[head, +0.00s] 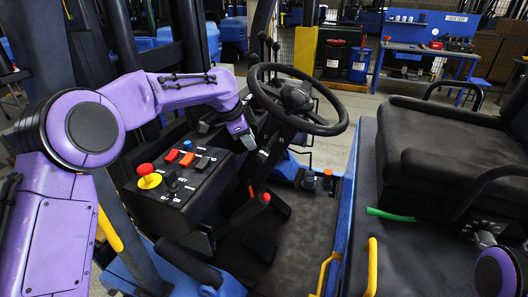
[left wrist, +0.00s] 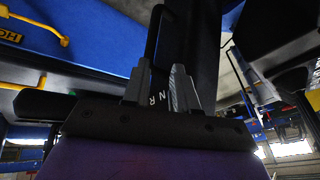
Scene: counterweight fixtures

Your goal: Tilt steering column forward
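The black steering wheel (head: 337,127) sits atop the dark steering column (head: 268,153), which leans up from the cab floor. White letters mark the column. My left gripper (head: 246,138) is beside the column, just below and left of the wheel. In the left wrist view, the two grey fingers of my left gripper (left wrist: 159,80) stand apart, pointing at the dark column (left wrist: 185,35), with letters showing between them. I cannot tell whether they touch it. A thin black bar shows beyond the left finger. My right gripper is out of view; only part of my right arm shows at lower right.
A black console (head: 165,205) with a red-and-yellow stop button (head: 147,172) and coloured switches lies under my left arm. A red-tipped lever (head: 265,198) rises near the column base. The black seat (head: 440,150) is at right. A blue workbench (head: 425,50) stands behind.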

